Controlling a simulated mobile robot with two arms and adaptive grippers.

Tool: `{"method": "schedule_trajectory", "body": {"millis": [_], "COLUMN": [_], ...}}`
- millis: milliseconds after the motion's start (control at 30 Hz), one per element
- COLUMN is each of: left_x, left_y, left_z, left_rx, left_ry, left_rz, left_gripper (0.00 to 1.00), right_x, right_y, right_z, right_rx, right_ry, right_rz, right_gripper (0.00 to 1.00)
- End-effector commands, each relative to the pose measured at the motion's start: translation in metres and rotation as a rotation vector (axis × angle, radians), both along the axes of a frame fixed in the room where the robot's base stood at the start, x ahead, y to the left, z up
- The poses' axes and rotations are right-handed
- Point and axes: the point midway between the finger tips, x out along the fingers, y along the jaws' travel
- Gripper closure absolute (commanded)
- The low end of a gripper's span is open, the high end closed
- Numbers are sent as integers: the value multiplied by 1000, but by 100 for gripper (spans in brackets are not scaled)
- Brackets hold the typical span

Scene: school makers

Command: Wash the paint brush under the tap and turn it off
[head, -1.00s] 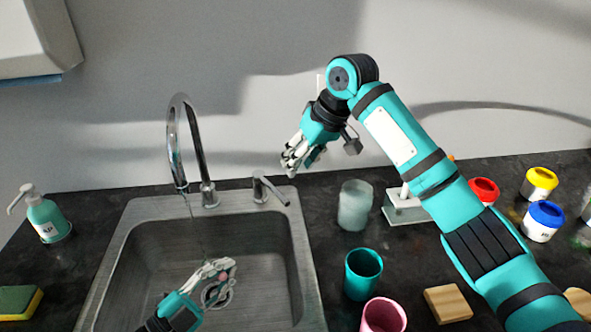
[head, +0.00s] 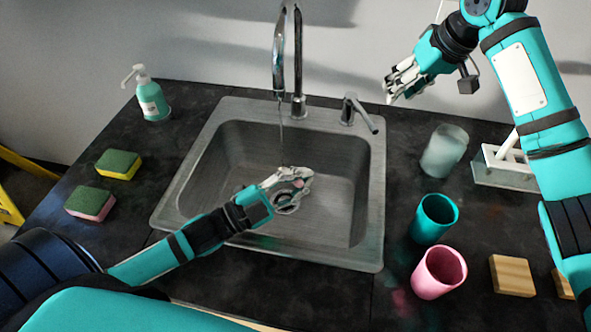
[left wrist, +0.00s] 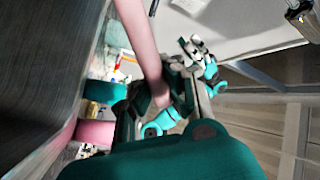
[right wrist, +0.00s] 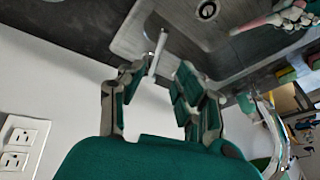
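The tap (head: 290,55) arches over the steel sink (head: 172,205), and a thin stream of water (head: 281,145) falls from its spout. My left gripper (head: 290,185) is low inside the sink near the stream. It is shut on the pink paint brush, which shows in the left wrist view (left wrist: 143,45) and the right wrist view (right wrist: 258,22). The bristles cannot be made out. My right gripper (head: 396,88) is open behind and right of the tap lever (head: 362,113). In the right wrist view the lever (right wrist: 155,52) appears between the spread fingers; contact is unclear.
A soap bottle (head: 152,98) and two sponges (head: 119,164) (head: 90,203) stand left of the sink. Right of it are a frosted jar (head: 444,152), a teal cup (head: 435,218), a pink cup (head: 438,273), a white rack (head: 505,172) and a wooden block (head: 512,275).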

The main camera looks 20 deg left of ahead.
Motion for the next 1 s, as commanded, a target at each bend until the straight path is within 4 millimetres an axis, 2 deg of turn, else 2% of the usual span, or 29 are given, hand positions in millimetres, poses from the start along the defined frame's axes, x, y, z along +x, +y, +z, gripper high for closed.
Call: {"method": "schedule_trajectory", "body": {"millis": [33,233,367,500,633,800,1000], "left_x": [0,0,0,0,0,0,0], "left_y": [0,0,0,0,0,0,0], "left_z": [0,0,0,0,0,0,0], "left_rx": [0,0,0,0,0,0,0], "left_ry": [0,0,0,0,0,0,0], "left_rz": [0,0,0,0,0,0,0], "left_gripper": [100,100,100,100,100,100,100], "right_x": [0,6,27,45,52,54,54], "right_y": [0,-7,-32,-61,-78,-79,-57], "right_z": [0,-2,-12,-32,-49,-64,-90], "right_rx": [0,16,81,181,256,291,290], "right_ry": [0,11,45,76,85,84,85], "right_rz": [0,8,53,128,184,215,216], "right_gripper": [75,100,100,100,100,100,100]}}
